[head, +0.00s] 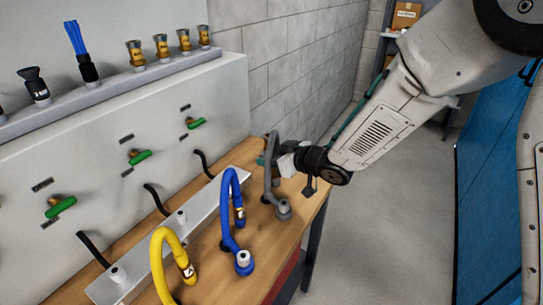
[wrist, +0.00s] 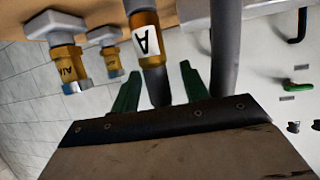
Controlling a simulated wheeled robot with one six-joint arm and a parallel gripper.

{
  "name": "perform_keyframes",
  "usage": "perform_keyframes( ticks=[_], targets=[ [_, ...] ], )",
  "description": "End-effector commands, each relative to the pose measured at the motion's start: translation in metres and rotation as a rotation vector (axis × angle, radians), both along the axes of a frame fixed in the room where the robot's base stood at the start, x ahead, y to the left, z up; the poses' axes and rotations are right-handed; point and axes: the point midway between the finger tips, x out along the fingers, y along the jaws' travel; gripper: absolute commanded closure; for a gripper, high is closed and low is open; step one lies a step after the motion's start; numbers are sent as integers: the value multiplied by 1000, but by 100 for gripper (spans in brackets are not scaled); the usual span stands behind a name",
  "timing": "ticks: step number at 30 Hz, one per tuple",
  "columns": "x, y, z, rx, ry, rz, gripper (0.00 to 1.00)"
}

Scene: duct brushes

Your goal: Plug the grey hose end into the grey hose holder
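The grey hose (head: 275,178) rises from a dark base on the bench and arches over; its end is hidden by my gripper in the head view. In the wrist view, the upside-down picture shows its brass end (wrist: 143,42) with a white letter label. The grey hose also runs down the right side there (wrist: 225,45). My gripper (wrist: 160,85) has its green fingers apart on either side of the hose next to the brass end, with gaps. The gripper (head: 263,160) is at the hose's far side. A grey ringed socket (head: 283,209), apparently the grey holder, stands at the bench edge.
The blue hose (head: 229,185) and yellow hose (head: 162,245) arch nearby on the left. A blue ringed socket (head: 243,262) stands in front. Brass fittings (wrist: 68,62) with pale bases are left in the wrist view. A brick wall (head: 290,65) stands behind.

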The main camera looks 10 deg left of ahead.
Motion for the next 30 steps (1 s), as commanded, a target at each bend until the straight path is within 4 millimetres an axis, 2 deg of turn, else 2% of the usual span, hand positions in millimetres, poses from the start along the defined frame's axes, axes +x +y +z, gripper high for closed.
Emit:
perform_keyframes(
  ticks=[10,21,30],
  targets=[
    [-2,-4,3,0,0,-1,55],
    [-27,-52,25,1,-1,-2,55],
    [-34,-64,30,0,1,0,55]
  ],
)
